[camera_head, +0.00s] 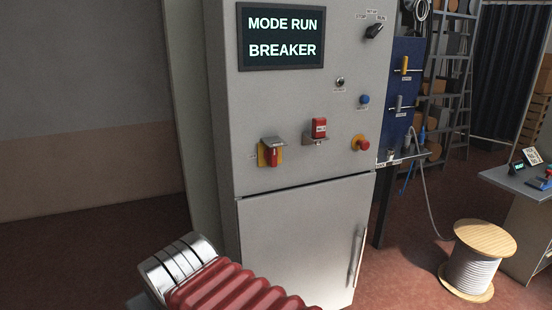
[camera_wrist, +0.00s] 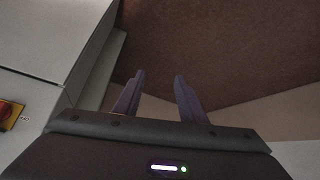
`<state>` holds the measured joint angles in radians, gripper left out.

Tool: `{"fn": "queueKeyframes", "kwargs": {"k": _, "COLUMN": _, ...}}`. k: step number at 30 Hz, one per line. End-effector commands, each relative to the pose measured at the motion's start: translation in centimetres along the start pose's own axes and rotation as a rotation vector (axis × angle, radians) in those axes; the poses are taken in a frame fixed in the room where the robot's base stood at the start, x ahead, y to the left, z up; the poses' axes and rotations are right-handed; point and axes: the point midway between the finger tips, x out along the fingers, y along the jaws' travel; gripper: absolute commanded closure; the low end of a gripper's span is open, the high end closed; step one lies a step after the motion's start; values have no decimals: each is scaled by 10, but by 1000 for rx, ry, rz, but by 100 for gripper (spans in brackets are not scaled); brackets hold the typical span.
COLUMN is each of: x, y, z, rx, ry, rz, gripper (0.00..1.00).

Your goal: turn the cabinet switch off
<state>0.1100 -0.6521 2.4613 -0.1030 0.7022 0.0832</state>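A grey cabinet (camera_head: 300,235) stands in the middle of the head view. On its front is a red handle switch on a yellow plate (camera_head: 271,153), with a small metal ledge over it. A red and yellow part (camera_wrist: 8,114) shows at the left edge of the wrist view, likely this same switch. My gripper (camera_wrist: 158,92) shows in the wrist view with its two dark fingers apart and nothing between them. It is apart from the switch, with the cabinet to its left. The head view does not show my fingers.
The cabinet display (camera_head: 281,37) reads "MODE RUN BREAKER". A cable spool (camera_head: 470,272) stands right. Floor at left is clear.

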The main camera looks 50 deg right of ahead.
Motion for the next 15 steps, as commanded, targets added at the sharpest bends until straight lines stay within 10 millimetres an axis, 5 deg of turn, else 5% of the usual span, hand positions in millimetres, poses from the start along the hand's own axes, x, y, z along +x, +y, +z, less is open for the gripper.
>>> {"fn": "queueKeyframes", "kwargs": {"k": 6, "x": 26, "y": 81, "z": -67, "rx": 110, "ry": 171, "rz": 155, "gripper": 62}}
{"fn": "queueKeyframes", "kwargs": {"k": 15, "x": 43, "y": 198, "z": -131, "rx": 189, "ry": 402, "rz": 308, "gripper": 62}}
